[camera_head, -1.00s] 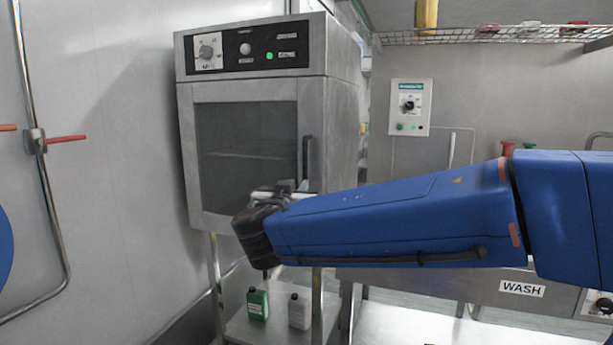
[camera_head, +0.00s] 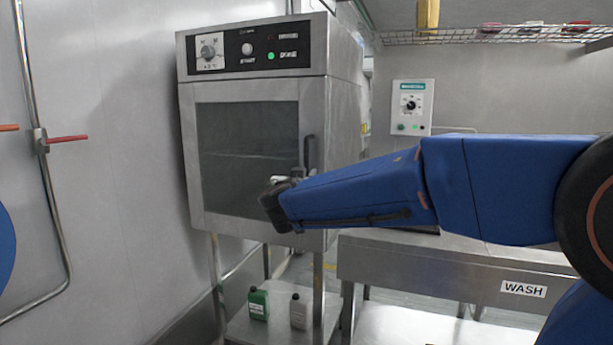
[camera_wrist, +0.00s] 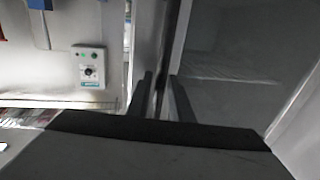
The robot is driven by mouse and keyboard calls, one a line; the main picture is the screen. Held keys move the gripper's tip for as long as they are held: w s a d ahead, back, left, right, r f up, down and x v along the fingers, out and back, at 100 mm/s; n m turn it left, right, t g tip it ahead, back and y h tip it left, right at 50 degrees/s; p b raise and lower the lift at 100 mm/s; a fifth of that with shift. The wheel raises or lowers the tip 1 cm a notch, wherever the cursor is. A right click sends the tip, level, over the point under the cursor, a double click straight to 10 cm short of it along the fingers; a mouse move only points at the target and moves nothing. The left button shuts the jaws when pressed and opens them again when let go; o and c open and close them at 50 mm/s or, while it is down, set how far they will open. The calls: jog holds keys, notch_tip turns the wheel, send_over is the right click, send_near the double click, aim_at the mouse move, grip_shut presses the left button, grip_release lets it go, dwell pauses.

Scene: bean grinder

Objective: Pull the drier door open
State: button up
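The drier (camera_head: 345,120) is a steel cabinet at the left of the head view, with a dark glass door (camera_head: 245,150) that looks shut. Its dark vertical handle (camera_head: 309,152) is on the door's right side. My gripper (camera_head: 297,179) is in front of the door by the handle's lower part. In the wrist view my gripper (camera_wrist: 161,98) has its two dark fingers apart, with the dark handle (camera_wrist: 161,70) showing between them. The glass door (camera_wrist: 235,65) fills the right of that view. I cannot tell whether a finger touches the handle; its lower end is hidden in the head view.
A steel wash table (camera_head: 430,264) stands right of the drier. A dial panel (camera_head: 411,107) is on the wall behind. Green (camera_head: 258,303) and white (camera_head: 299,311) bottles stand on the shelf below. A pipe with a red lever (camera_head: 66,139) runs along the left wall.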

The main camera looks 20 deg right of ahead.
grip_shut()
